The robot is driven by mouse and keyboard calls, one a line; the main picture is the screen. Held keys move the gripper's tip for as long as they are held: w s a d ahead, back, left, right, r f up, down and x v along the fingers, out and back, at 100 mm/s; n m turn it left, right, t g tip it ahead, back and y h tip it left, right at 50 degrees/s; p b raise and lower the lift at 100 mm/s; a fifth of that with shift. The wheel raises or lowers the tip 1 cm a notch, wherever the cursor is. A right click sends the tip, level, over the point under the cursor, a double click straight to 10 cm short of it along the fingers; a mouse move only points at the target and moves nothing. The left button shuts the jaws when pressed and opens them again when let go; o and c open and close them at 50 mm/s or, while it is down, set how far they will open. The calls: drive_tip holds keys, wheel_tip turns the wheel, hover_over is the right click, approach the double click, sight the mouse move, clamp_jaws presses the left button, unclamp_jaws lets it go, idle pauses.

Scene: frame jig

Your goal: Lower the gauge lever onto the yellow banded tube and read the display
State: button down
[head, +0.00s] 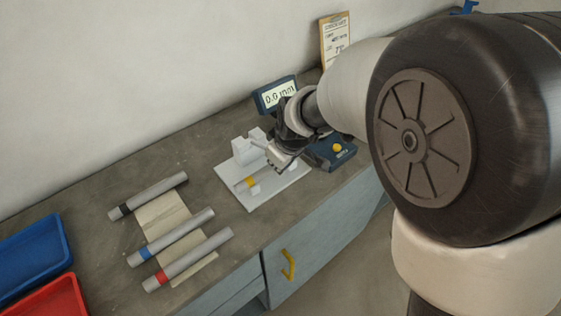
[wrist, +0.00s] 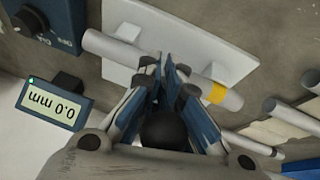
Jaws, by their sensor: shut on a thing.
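The yellow banded tube (head: 250,183) lies along a white jig (head: 242,193). In the wrist view the grey tube (wrist: 110,50) runs beneath my fingertips, its yellow band (wrist: 217,93) right of them. My gripper (head: 280,158) is over the jig, and its fingers (wrist: 166,72) are closed together above the tube. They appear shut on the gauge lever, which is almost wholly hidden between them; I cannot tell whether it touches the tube. The display (head: 279,95) reads 0.0 mm, and the same reading shows upside down in the wrist view (wrist: 55,105).
A blue gauge base (head: 325,160) with a yellow knob stands right of the jig. Tubes with black (head: 148,195), blue (head: 171,237) and red (head: 188,259) bands lie to the left. Blue (head: 65,246) and red (head: 77,286) trays are at far left. A clipboard (head: 336,40) leans on the wall.

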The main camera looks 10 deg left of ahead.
drive_tip(key=shift+a+r, duration=0.1)
drive_tip(key=shift+a, duration=0.15)
drive_tip(key=c, duration=1.9)
unclamp_jaws()
drive_tip(key=shift+a, duration=0.2)
drive_tip(key=shift+o, duration=1)
drive_tip(key=shift+d, duration=0.1)
drive_tip(key=v, duration=1.1)
drive_tip(key=shift+r, duration=0.35)
drive_tip(key=shift+s+d, duration=0.15)
